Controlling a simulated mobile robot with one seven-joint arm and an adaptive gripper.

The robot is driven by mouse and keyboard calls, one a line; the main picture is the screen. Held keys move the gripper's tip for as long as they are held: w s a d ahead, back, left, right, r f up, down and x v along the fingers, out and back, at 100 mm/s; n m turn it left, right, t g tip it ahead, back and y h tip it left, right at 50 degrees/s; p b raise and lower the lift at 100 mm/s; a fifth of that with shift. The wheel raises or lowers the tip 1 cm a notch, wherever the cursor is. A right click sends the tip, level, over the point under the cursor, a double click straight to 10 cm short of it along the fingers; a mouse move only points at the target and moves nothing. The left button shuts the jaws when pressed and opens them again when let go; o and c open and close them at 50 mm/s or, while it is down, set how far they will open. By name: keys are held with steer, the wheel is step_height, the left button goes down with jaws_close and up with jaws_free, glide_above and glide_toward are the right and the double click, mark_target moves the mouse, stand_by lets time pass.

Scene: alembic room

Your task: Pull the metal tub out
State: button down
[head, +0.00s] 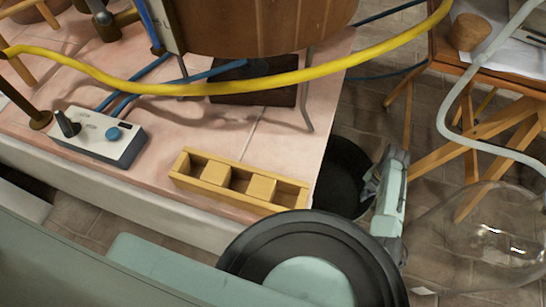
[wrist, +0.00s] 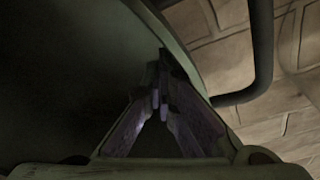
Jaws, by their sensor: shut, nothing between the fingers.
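The metal tub (head: 337,168) looks like a dark round vessel on the floor, against the right end of the pink tiled platform. My arm hides part of it. My gripper (head: 370,188) is at the tub's right side in the head view. In the wrist view the tub's dark inside (wrist: 60,80) and pale curved rim fill the left and middle. My gripper (wrist: 161,82) shows there with its fingers together and empty, in front of the rim. I cannot tell whether they touch it. A dark bent bar (wrist: 258,70), perhaps a handle, curves at the right.
The pink tiled platform (head: 270,140) holds a yellow wooden box with compartments (head: 240,180) and a control box (head: 98,135). A yellow hose (head: 250,88) crosses above. A wooden table (head: 450,70) and a large clear glass vessel (head: 490,235) are at the right. Some brick floor is bare.

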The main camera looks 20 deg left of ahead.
steer(key=shift+w+d+r, duration=0.1)
steer(key=shift+d, duration=1.2)
steer(key=shift+a, duration=0.1)
steer(key=shift+a+p, duration=0.65)
steer(key=shift+a, duration=0.5)
steer(key=shift+a, duration=0.2)
step_height(320, 180, up, 9)
steer(key=p, duration=0.8)
steer(key=shift+a+p, duration=0.3)
